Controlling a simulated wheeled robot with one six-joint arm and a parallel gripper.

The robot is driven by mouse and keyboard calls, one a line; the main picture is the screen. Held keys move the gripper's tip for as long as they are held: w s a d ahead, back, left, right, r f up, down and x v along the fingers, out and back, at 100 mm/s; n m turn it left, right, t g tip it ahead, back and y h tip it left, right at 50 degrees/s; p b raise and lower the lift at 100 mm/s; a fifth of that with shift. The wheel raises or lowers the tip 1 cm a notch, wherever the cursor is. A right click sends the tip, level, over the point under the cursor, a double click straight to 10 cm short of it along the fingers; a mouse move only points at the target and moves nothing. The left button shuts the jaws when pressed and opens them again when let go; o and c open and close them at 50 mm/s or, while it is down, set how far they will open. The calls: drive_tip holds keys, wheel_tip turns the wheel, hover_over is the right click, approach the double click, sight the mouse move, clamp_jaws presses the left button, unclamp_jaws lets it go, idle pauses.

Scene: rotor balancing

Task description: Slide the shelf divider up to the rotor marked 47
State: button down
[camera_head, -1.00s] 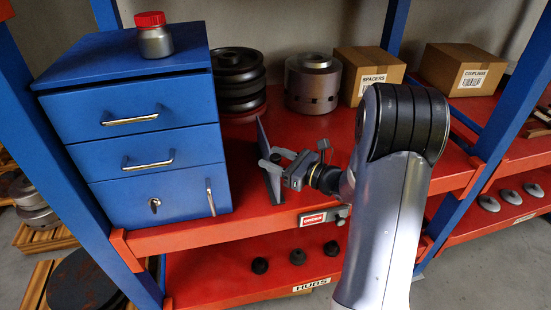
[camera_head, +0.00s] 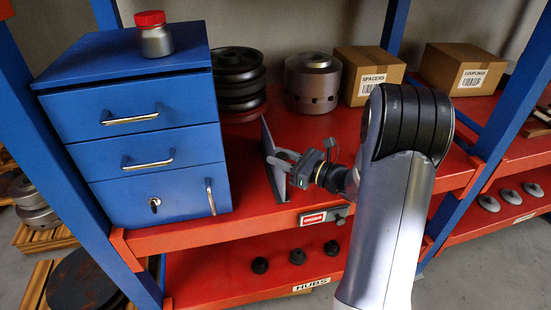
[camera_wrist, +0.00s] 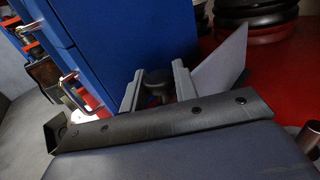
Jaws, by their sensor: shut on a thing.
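The shelf divider (camera_head: 269,143) is a thin grey upright plate on the red shelf, standing between the blue cabinet and the silver rotor. My gripper (camera_head: 282,168) is at its near end, shut on its dark knob. The wrist view shows the knob (camera_wrist: 157,78) between my two fingers, with the pale divider plate (camera_wrist: 222,62) just right of them. A silver rotor (camera_head: 313,83) stands behind and to the right of the divider, apart from it. A stack of dark rotors (camera_head: 239,78) stands behind and left. I cannot read a 47 on any rotor.
The blue drawer cabinet (camera_head: 150,120), topped by a red-lidded jar (camera_head: 153,38), stands left of the divider. A SPACERS box (camera_head: 367,70) is beside the silver rotor. Bare red shelf (camera_head: 335,128) lies right of the divider. A blue post (camera_head: 470,190) stands at the right.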

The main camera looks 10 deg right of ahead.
drive_tip(key=d, duration=0.7)
drive_tip(key=c, duration=1.1)
unclamp_jaws()
drive_tip(key=b+v, duration=0.1)
drive_tip(key=v, duration=0.9)
drive_tip(key=shift+s+d, duration=0.25)
drive_tip(key=shift+s, duration=0.05)
